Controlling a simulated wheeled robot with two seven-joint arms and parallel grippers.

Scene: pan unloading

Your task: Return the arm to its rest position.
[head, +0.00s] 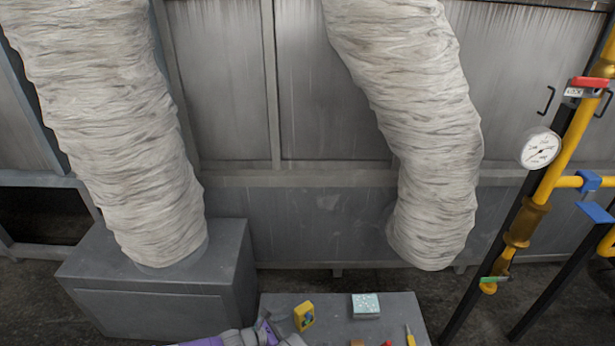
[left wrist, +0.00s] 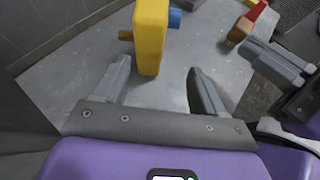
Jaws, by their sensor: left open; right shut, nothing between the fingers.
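My left gripper (left wrist: 158,68) is open in the left wrist view, with its two grey fingers apart. A yellow block-like object (left wrist: 150,35) with a blue knob and an orange knob stands just ahead of and partly between the fingertips. I cannot tell whether they touch it. In the head view my purple left arm comes in along the bottom edge, and the yellow object (head: 304,316) is just right of it. My right gripper (left wrist: 277,62) shows at the right of the left wrist view, its fingers together and empty. It is hard to make out in the head view.
The grey table (head: 330,305) also holds a pale speckled box (head: 366,305), a yellow-handled tool (head: 409,336) and a red-and-brown item (left wrist: 247,22). A grey cabinet (head: 150,295) stands at the left. Yellow pipes (head: 560,165) with a gauge (head: 540,149) stand at the right.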

